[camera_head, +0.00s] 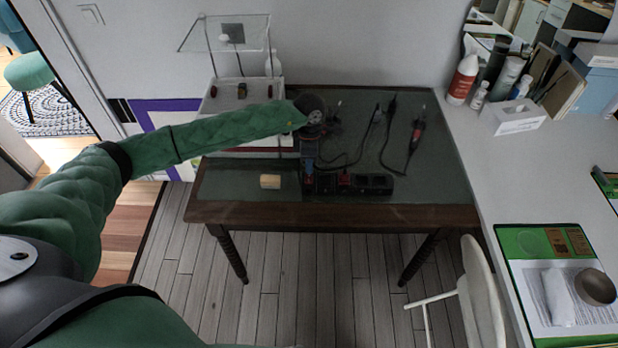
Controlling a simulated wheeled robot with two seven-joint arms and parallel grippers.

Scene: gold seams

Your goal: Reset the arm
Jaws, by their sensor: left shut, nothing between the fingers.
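My left arm, in a green sleeve, reaches in from the left over the dark-topped wooden table (240,213). My left gripper (309,158) points down above the middle of the table, beside a black power strip (374,184). Its fingers are shut with nothing between them; they look small and dark against the tabletop. I cannot tell whether they touch the strip. My right gripper is not in view.
A small pale yellow block (270,181) lies on the table left of the strip. Cabled tools, one a red and black handle (416,132), lie at the right. A white rack (240,92) stands behind my forearm. A white chair (474,290) stands at the front right.

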